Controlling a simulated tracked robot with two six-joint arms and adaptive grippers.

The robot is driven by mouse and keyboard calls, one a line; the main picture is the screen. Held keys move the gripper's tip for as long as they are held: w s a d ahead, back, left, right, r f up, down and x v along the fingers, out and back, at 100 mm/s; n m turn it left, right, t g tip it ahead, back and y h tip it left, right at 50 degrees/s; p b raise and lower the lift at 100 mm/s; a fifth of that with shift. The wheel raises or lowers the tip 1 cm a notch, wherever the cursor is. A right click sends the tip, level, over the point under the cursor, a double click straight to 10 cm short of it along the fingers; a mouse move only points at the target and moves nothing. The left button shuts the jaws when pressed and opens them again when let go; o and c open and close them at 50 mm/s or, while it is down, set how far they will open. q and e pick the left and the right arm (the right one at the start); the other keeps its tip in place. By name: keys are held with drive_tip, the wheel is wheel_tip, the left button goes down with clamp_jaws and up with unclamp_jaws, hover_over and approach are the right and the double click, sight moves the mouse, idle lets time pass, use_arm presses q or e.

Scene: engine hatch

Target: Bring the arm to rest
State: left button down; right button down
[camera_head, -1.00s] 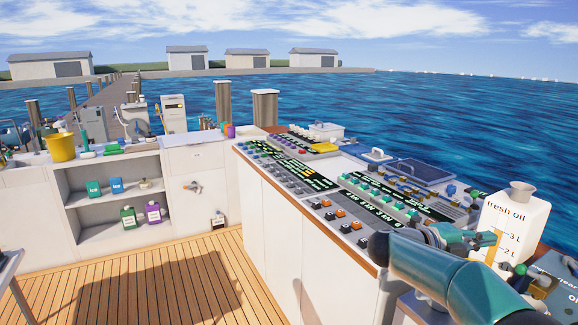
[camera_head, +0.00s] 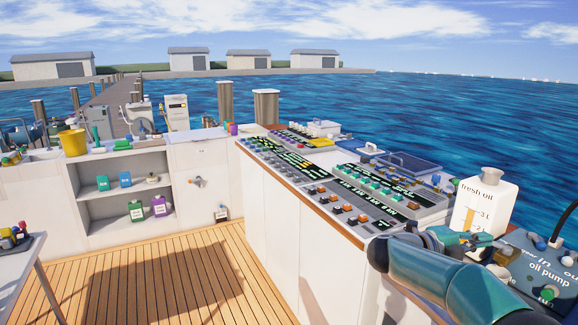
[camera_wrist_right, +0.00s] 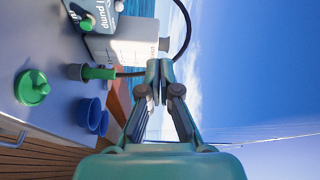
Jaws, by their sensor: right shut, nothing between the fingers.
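My right arm (camera_head: 440,275) comes in at the lower right of the head view, bent beside the right end of the console. My right gripper (camera_head: 490,243) is partly hidden there, in front of the fresh oil jug. In the right wrist view the gripper (camera_wrist_right: 159,72) is shut, with its fingertips together and nothing between them. My left gripper is not in view.
The white fresh oil jug (camera_head: 487,207) and blue oil pump (camera_head: 542,270) stand close to my right gripper. The console (camera_head: 350,205) has rows of switches. A side table (camera_head: 22,258) is at left. The wooden deck (camera_head: 170,275) between is clear.

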drive_tip(key=w+a+f+n+t+y, duration=0.3)
drive_tip(key=w+a+f+n+t, duration=0.15)
drive_tip(key=f+n, duration=0.35)
drive_tip(key=w+a+f+n+t+y, duration=0.35)
drive_tip(key=f+n+t, duration=0.2)
drive_tip(key=f, duration=0.35)
drive_tip(key=s+a+f+n+g+y, duration=0.1)
drive_tip(key=s+a+f+n+y, duration=0.35)
drive_tip(key=f, duration=0.55)
drive_tip(key=s+a+f+n+y, duration=0.2)
drive_tip(key=a+f+n+y, duration=0.2)
drive_tip(key=a+f+n, duration=0.45)
drive_tip(key=s+a+f+n+g+y, duration=0.2)
drive_tip(key=s+a+f+g, duration=0.15)
drive_tip(key=s, duration=0.55)
drive_tip(key=s+a+f+n+g+y, duration=0.1)
drive_tip(key=s+a+f+g+y, duration=0.3)
drive_tip(key=s, duration=0.6)
drive_tip(key=s+a+f+n+g+y, duration=0.1)
drive_tip(key=s+a+f+n+g, duration=0.1)
drive_tip(key=s+a+f, duration=0.5)
drive_tip(key=s+d+f+b, duration=0.3)
drive_tip(key=f+b, duration=0.6)
drive_tip(key=b, duration=0.2)
wheel_tip(320, 180, up, 20)
drive_tip(key=p, duration=2)
drive_tip(key=shift+s, duration=0.15)
